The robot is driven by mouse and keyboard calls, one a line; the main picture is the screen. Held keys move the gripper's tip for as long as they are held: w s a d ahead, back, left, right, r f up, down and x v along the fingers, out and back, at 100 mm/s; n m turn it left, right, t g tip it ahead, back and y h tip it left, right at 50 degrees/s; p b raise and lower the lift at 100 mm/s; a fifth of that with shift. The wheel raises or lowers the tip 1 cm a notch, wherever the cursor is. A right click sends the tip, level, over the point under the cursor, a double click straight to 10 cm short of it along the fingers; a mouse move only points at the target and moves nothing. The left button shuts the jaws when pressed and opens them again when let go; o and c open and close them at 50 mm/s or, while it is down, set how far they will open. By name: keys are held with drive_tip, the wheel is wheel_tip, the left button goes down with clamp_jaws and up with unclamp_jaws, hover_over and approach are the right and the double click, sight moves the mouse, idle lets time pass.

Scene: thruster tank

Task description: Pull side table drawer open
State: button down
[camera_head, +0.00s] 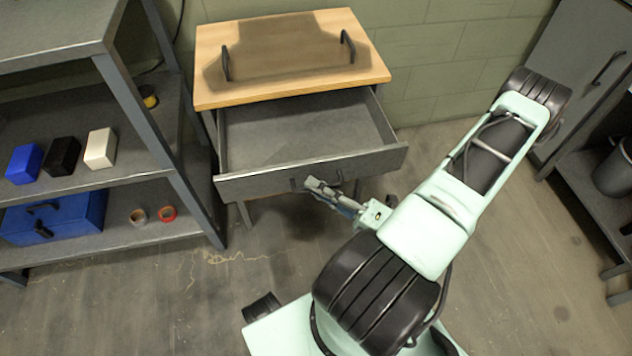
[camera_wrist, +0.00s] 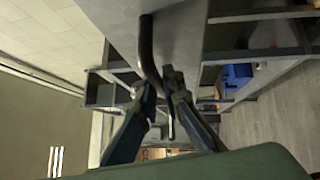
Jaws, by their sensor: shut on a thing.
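The side table (camera_head: 286,55) has a light wood top and stands against the green wall. Its grey drawer (camera_head: 310,168) is pulled well out toward me, and the inside looks empty. My gripper (camera_head: 318,186) is at the drawer front, shut on the dark drawer handle (camera_head: 298,184), most of which it hides in the head view. In the wrist view the handle (camera_wrist: 147,45) is a dark curved bar running between the fingertips of my gripper (camera_wrist: 163,90).
A grey shelf unit (camera_head: 125,95) stands close on the left, with blue, black and white boxes, a blue case (camera_head: 55,218) and tape rolls. A grey cabinet (camera_head: 575,70) is at the right. Two dark handles (camera_head: 347,46) stand on the tabletop. Floor before the drawer is clear at left.

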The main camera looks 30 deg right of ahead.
drive_tip(key=c, duration=2.1)
unclamp_jaws()
